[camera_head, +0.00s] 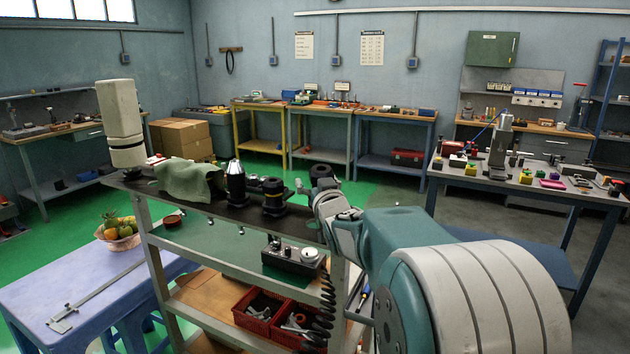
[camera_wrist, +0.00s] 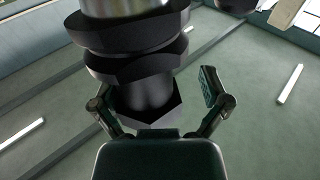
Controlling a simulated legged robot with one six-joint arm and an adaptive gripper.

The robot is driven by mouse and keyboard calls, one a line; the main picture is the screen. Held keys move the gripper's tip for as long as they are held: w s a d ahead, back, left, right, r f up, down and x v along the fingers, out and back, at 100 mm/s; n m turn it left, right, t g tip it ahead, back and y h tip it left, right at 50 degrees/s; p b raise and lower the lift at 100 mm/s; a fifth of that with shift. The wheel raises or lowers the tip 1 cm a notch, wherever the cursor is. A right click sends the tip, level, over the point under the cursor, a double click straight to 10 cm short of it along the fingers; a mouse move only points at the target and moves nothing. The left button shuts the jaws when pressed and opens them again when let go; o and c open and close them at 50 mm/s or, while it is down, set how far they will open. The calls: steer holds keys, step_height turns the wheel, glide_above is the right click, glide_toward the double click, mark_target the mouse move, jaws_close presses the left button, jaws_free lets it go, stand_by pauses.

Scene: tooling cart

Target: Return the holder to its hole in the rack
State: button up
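Several tool holders stand along the dark top rack (camera_head: 205,207) of the cart. One has a bright pointed tip (camera_head: 235,183), one is a squat black holder (camera_head: 273,196), and a black ringed one (camera_head: 321,176) is beside my wrist. In the wrist view a dark flanged holder with metallic bands (camera_wrist: 130,45) fills the upper middle. Its narrower lower part lies between the fingers of my gripper (camera_wrist: 158,92). The fingers are spread, with a clear gap at the right finger. Which rack holder this is, I cannot tell. The rack hole is not clearly visible.
A green cloth (camera_head: 188,180) lies on the rack's left part. Lower shelves hold a dark block with knobs (camera_head: 293,260) and red bins (camera_head: 258,312). A blue table (camera_head: 95,290) with a fruit bowl stands left. A cluttered bench (camera_head: 590,198) is at right.

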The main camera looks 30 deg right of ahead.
steer(key=shift+g, duration=0.8)
steer(key=f, duration=0.5)
steer(key=shift+w+d+f, duration=0.1)
steer(key=shift+w+f, duration=0.1)
steer(key=shift+f, duration=0.3)
steer(key=s+a+r+t, duration=0.1)
steer(key=s+r, duration=0.3)
steer(key=s, duration=0.4)
steer(key=shift+a+r+t, duration=0.3)
steer(key=shift+a+r, duration=0.1)
steer(key=shift+s, duration=0.15)
steer(key=s+a+f+g+y, duration=0.1)
steer(key=s+a+f+g, duration=0.3)
steer(key=s, duration=0.4)
steer(key=s+a+f+n+g+y, duration=0.1)
steer(key=s+a+f+g, duration=0.4)
steer(key=s, duration=0.4)
steer(key=s+a+f+g+y, duration=0.1)
steer(key=s+a+f+g, duration=0.3)
steer(key=s+a, duration=0.2)
steer(key=shift+s+f+n+g, duration=0.2)
steer(key=shift+s+n+g, duration=0.15)
steer(key=shift+s, duration=0.8)
